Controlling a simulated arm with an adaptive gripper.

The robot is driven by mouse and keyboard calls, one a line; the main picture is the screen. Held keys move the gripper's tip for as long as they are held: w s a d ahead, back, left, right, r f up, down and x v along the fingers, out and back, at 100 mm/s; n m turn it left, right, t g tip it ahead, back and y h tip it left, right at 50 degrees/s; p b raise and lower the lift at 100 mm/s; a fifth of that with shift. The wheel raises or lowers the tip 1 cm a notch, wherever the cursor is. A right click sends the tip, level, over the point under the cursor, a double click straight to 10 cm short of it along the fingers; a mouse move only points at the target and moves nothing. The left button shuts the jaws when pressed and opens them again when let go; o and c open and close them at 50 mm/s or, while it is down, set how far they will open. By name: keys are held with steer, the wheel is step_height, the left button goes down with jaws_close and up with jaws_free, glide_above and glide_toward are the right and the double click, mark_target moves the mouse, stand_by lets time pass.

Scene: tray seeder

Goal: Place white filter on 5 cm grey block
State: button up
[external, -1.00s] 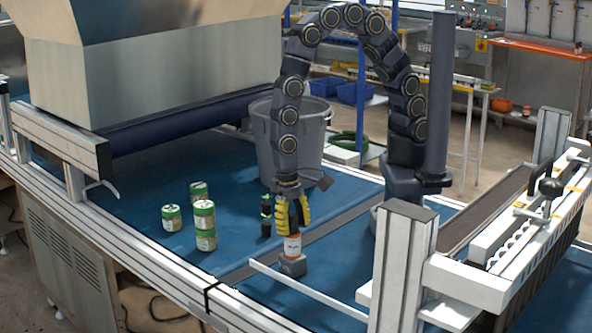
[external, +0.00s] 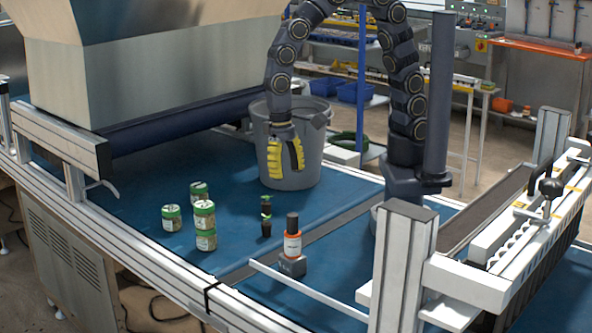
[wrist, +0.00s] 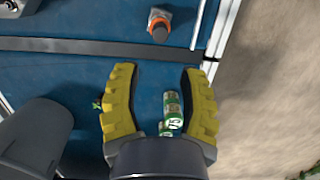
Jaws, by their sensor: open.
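The white filter (external: 292,246) is a small white cylinder with an orange band and a dark top. It stands upright on the small grey block (external: 292,266) on the blue belt. In the wrist view the filter (wrist: 159,25) shows at the top with its orange band and dark cap, and the block is mostly hidden beneath it. My gripper (external: 285,172) is open and empty, raised above and behind the filter, clear of it. In the wrist view the yellow fingers (wrist: 160,112) are spread apart with nothing held between them.
Several green-lidded jars (external: 204,213) stand to the left, some stacked. A small plant in a dark pot (external: 266,228) stands just left of the filter. A grey bin (external: 310,165) stands behind my gripper. A white rail (external: 308,290) runs in front of the block.

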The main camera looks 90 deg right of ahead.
steer(key=shift+r, duration=0.15)
steer(key=s+d+r+n, duration=0.4)
steer(key=s+d, duration=0.4)
steer(key=s+d+r+n+h, duration=0.1)
steer(key=s+d+r+n, duration=0.3)
steer(key=s+d, duration=0.5)
steer(key=shift+s+d+n, duration=0.3)
steer(key=shift+n, duration=0.2)
steer(key=shift+r, duration=0.1)
